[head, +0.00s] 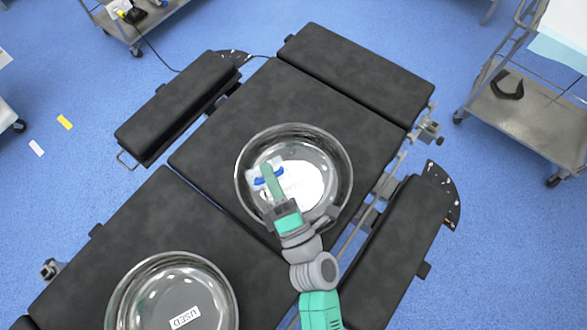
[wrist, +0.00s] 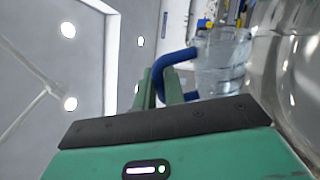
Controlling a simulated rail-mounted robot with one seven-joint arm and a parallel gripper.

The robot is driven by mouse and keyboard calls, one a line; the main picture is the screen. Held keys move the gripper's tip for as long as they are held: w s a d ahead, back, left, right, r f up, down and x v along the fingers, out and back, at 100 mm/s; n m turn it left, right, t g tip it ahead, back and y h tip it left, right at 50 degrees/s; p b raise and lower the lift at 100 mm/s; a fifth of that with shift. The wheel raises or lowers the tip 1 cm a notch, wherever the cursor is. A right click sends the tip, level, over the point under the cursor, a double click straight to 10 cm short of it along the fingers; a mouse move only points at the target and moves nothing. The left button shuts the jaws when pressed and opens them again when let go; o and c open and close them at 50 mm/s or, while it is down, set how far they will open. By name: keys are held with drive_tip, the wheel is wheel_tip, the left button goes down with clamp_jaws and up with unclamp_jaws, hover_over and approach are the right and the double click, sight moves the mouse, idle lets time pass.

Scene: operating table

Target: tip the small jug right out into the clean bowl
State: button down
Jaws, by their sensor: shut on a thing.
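The clean bowl (head: 343,165) is a wide clear steel-rimmed bowl on the black table, with a white patch (head: 305,182) in its bottom; I cannot tell whether that is liquid or a label. My gripper (head: 270,180) is over the bowl, shut on the blue handle (wrist: 172,62) of the small jug. The clear jug (wrist: 222,62) shows beyond the fingers in the wrist view and appears tilted over the bowl in the head view. Whether anything is left in it cannot be told. In the wrist view my gripper (wrist: 168,90) has the bowl's wall (wrist: 290,70) close at right.
A second bowl (head: 140,277) with a label reading USED (head: 185,317) stands at the lower left of the table. Padded arm boards (head: 180,105) flank the table. Steel trolleys (head: 530,115) stand apart at the upper corners.

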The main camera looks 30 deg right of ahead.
drive_tip(key=shift+d+r+m+h+p, duration=0.2)
drive_tip(key=shift+d+m+h+p, duration=0.25)
drive_tip(key=shift+m, duration=0.45)
drive_tip(key=shift+d+r+m+h+p, duration=0.25)
drive_tip(key=shift+d+m+h, duration=0.3)
drive_tip(key=shift+m, duration=0.35)
